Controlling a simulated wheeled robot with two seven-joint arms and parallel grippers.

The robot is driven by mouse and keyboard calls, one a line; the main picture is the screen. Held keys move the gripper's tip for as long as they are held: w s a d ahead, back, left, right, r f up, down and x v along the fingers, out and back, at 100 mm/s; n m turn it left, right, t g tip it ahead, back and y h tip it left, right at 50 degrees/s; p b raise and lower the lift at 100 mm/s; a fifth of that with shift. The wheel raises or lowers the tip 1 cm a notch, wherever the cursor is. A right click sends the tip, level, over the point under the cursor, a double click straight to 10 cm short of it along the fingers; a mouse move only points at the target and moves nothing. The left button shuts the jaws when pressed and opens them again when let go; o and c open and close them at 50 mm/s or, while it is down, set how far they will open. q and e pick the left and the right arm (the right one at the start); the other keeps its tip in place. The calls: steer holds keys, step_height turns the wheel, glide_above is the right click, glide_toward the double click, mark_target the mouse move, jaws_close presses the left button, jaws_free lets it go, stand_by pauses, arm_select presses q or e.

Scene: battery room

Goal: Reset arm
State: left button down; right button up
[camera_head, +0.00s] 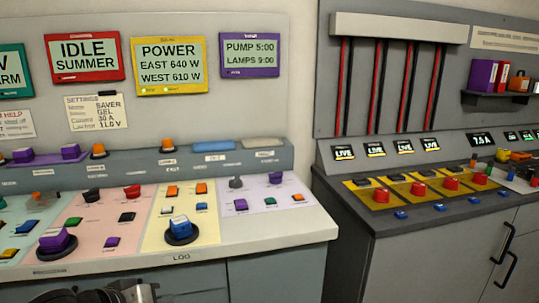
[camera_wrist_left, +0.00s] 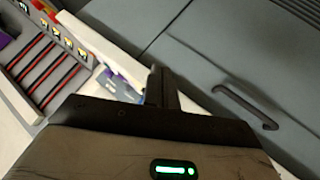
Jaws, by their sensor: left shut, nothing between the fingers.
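My left gripper (camera_head: 112,292) shows only in part at the bottom edge of the head view, below the front edge of the left control desk (camera_head: 275,237). In the left wrist view its dark fingers (camera_wrist_left: 162,88) are together, with nothing held between them. That view is tilted and shows a grey cabinet front with a dark handle (camera_wrist_left: 245,107) beyond the fingers. My right gripper is in neither view.
The left desk carries coloured switches and two large knobs, one purple (camera_head: 56,241) and one blue (camera_head: 181,228). Wall screens (camera_head: 168,65) hang above. A dark counter (camera_head: 400,222) with several red buttons stands at right, over grey cabinets (camera_head: 440,262).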

arm_select(q)
steer(key=s+d+f+m, duration=0.2)
steer(key=s+f, duration=0.6)
steer(key=s+d+f+m+t+y, duration=0.1)
steer(key=s+d+f+m, duration=0.2)
steer(key=s+f, duration=0.5)
steer(key=shift+d+f, duration=0.25)
steer(key=shift+f, duration=0.35)
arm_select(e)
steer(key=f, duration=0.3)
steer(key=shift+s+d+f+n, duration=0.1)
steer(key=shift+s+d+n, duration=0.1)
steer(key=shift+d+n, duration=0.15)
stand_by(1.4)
